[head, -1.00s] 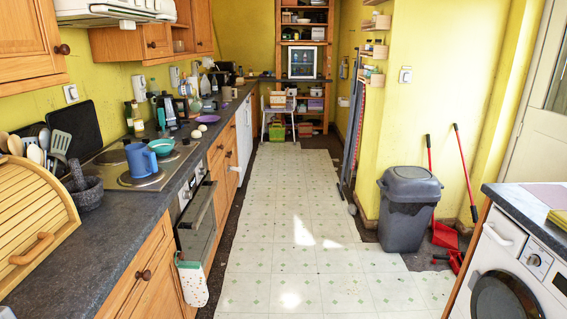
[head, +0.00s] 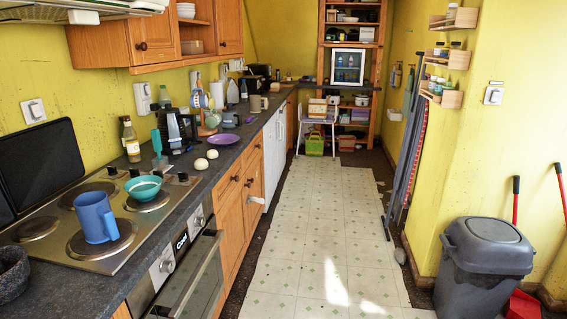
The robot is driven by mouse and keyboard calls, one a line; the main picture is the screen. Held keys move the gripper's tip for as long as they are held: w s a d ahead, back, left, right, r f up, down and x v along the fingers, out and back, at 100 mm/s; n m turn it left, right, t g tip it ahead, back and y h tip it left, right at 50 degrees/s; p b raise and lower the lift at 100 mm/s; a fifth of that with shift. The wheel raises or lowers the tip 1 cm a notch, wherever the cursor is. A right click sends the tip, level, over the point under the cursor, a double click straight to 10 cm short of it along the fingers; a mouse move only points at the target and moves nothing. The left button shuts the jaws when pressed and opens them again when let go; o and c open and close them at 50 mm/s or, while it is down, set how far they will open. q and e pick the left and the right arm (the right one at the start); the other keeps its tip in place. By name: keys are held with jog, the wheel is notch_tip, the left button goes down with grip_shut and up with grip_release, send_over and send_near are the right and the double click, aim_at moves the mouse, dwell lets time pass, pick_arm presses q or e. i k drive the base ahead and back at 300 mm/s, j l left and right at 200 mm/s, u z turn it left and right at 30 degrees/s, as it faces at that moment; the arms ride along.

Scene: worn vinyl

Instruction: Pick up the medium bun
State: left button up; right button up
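Two small pale round things that look like buns lie on the dark left counter, near its front edge, just past the hob. The nearer pale bun (head: 200,164) looks about the same size as or slightly larger than the farther pale bun (head: 212,154). I cannot tell which of them is the medium one. They lie close together, uncovered. Neither of my grippers shows in the head view.
A blue mug (head: 96,218) and a teal bowl (head: 143,187) stand on the hob (head: 62,252). A purple plate (head: 222,139) lies beyond the buns. A grey bin (head: 486,262) stands at the right. The tiled floor (head: 325,235) between is clear.

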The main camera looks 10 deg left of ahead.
aim_at(200, 164)
jog(key=i+u, duration=0.2)
jog(key=i, duration=0.35)
jog(key=i+l+u, duration=0.15)
jog(key=i, duration=0.4)
jog(key=i+l+u, duration=0.2)
jog(key=i, duration=0.35)
